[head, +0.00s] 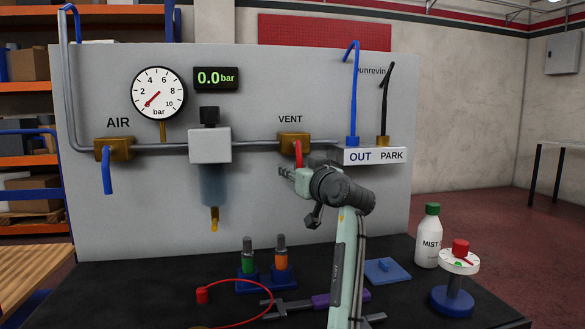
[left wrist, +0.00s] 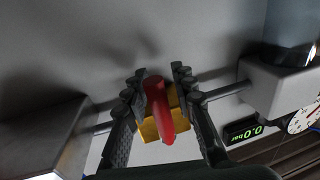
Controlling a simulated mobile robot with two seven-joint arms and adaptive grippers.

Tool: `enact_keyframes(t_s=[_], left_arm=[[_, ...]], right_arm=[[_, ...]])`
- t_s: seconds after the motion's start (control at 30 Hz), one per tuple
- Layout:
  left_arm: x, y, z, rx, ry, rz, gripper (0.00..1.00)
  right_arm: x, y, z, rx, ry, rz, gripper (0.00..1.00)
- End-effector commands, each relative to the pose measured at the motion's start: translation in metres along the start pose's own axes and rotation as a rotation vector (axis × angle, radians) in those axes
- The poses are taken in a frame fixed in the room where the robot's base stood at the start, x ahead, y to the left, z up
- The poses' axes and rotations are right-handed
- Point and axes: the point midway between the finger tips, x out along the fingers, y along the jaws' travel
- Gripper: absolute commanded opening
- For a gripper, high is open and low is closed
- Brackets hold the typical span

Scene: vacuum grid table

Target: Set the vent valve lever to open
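The vent valve (head: 293,142) is a brass body on the grey pipe under the VENT label. Its red lever (head: 298,153) hangs down, across the pipe. My left gripper (head: 284,173) is just below and in front of the valve. In the left wrist view the red lever (left wrist: 160,108) stands between the two open fingers of my left gripper (left wrist: 158,70), with a small gap on each side. The brass valve body (left wrist: 149,131) shows behind the lever. My right gripper is out of view.
The panel carries the AIR valve (head: 114,149) with its blue lever down, a gauge (head: 158,93), a 0.0 bar display (head: 215,78), a filter (head: 210,145) and the OUT/PARK block (head: 374,155). A white bottle (head: 428,245) and a red-topped stand (head: 459,262) are right on the black table.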

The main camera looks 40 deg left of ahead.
Motion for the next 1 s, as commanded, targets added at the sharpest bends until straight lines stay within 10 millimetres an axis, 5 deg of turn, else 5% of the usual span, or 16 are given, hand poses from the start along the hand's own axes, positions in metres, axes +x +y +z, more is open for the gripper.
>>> enact_keyframes(t_s=[0.23,0.47,1.0], left_arm=[[0.0015,-0.0001,0.0002,-0.001,0.000,0.000,0.25],[0.0012,0.0000,0.0002,-0.001,0.000,0.000,0.00],[0.0036,0.0014,0.0008,-0.013,-0.002,0.000,0.00]], right_arm=[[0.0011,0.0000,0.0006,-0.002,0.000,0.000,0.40],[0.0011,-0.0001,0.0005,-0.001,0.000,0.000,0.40],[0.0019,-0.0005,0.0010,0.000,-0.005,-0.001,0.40]])
